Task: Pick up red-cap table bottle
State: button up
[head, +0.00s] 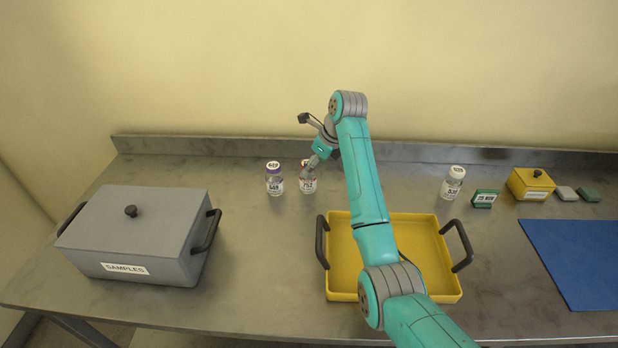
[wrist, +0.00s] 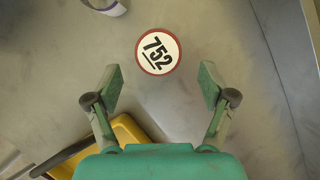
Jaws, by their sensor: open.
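The red-cap bottle (head: 307,184) stands upright on the table, labelled 752, with its cap partly hidden by my gripper in the head view. In the wrist view its round cap (wrist: 158,51) shows from above, white with a red rim and the number 752. My gripper (wrist: 159,87) is open and empty. The cap lies just beyond the fingertips, roughly centred between them. In the head view my gripper (head: 315,160) is at the bottle's upper right, tilted down; whether it touches the bottle cannot be told.
A purple-cap bottle (head: 275,181) stands close on the left. A yellow tray (head: 337,285) with black handles lies in front, under my arm. A grey SAMPLES box (head: 130,240) is at left. A white-cap bottle (head: 453,184), yellow box (head: 530,185) and blue mat (head: 585,260) are at right.

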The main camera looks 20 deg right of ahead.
jog(key=shift+x, duration=3)
jog(key=shift+a, duration=0.15)
jog(key=shift+r, duration=0.1)
jog(key=c, duration=1.3)
notch_tip(320, 180, up, 10)
